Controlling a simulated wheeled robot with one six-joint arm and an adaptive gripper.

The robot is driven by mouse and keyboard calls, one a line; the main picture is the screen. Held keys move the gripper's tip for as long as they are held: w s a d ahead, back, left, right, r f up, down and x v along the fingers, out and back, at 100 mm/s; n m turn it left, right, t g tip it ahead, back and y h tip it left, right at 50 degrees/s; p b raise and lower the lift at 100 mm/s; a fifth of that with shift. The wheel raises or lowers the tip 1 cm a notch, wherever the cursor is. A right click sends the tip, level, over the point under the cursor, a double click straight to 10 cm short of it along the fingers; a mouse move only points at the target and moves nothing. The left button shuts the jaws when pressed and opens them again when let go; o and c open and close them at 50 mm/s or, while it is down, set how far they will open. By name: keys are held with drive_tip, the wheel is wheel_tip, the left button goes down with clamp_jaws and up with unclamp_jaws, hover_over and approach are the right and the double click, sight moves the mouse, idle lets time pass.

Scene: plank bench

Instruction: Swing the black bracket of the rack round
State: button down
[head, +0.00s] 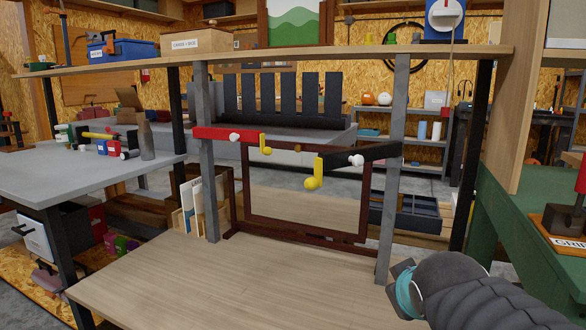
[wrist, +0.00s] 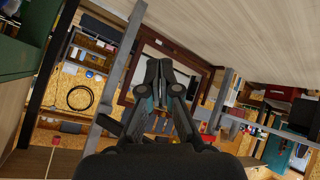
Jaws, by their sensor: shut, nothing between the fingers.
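The black bracket (head: 380,154) is mounted on the right grey post (head: 392,200) of the rack in the head view. The red bracket (head: 225,134) reaches right from the left grey post (head: 207,170). My gripper (head: 398,278) is low at the right, below the black bracket and apart from it. In the wrist view its fingers (wrist: 160,72) are together and empty.
A plank bench top (head: 200,285) lies clear in front of the rack. A dark brown frame (head: 305,233) stands between the posts. A wooden shelf (head: 300,58) crosses above. A green bench (head: 515,225) stands to the right, and a grey table (head: 90,180) to the left.

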drive_tip(key=w+a+r+n+t+y+b, duration=0.1)
drive_tip(key=w+a+r+n+t, duration=0.15)
drive_tip(key=w, duration=0.45)
drive_tip(key=w+a+r+n+t+y+b, duration=0.1)
drive_tip(key=w+r+n+t, duration=0.1)
drive_tip(key=w+r+n, duration=0.3)
drive_tip(key=w+a+r+n+t+y, duration=0.1)
drive_tip(key=w+n+t, duration=0.1)
drive_tip(key=w, duration=0.6)
drive_tip(key=w+a+r+n+y, duration=0.2)
drive_tip(key=w+a+n+y, duration=0.2)
drive_tip(key=w, duration=0.6)
drive_tip(key=w+a+r+n+y+p, duration=0.1)
drive_tip(key=w+a+r+n+y, duration=0.1)
drive_tip(key=w+a+n+y, duration=0.2)
drive_tip(key=w+a+n, duration=0.3)
drive_tip(key=w+a, duration=0.3)
drive_tip(key=w, duration=0.1)
drive_tip(key=shift+w+a+n, duration=0.15)
drive_tip(key=shift+w+n, duration=0.05)
drive_tip(key=shift+n, duration=0.15)
drive_tip(key=shift+s, duration=0.1)
drive_tip(key=shift+f, duration=0.4)
